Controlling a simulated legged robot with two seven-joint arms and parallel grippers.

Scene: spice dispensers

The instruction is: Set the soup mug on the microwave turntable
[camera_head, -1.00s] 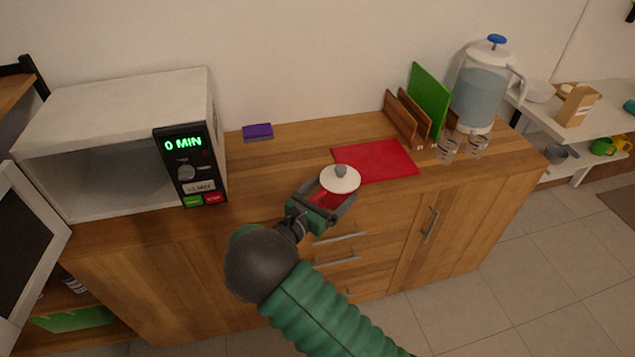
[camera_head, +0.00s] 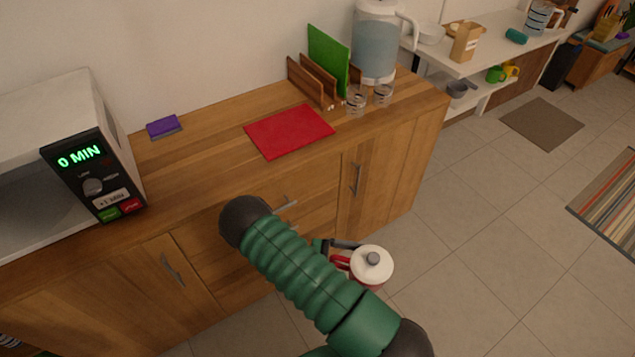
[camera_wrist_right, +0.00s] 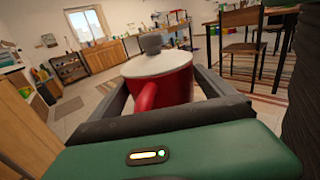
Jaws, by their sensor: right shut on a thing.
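The soup mug (camera_head: 367,283) is red with a white lid and a grey knob. It is in the air in front of the counter, over the floor. My right gripper (camera_head: 350,262) is shut on it, and my right arm hides part of the gripper. In the right wrist view the mug (camera_wrist_right: 170,88) sits upright between the two dark fingers, its red handle towards the palm. The microwave (camera_head: 60,125) is at the left edge, its display reading 0 MIN. Its interior is partly cut off, and the turntable cannot be made out. My left gripper is not in view.
The wooden counter (camera_head: 205,150) holds a purple sponge (camera_head: 164,127), a red mat (camera_head: 289,131), a rack with a green board (camera_head: 328,60), two glasses and a water dispenser (camera_head: 378,40). A white shelf (camera_head: 490,62) stands beyond.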

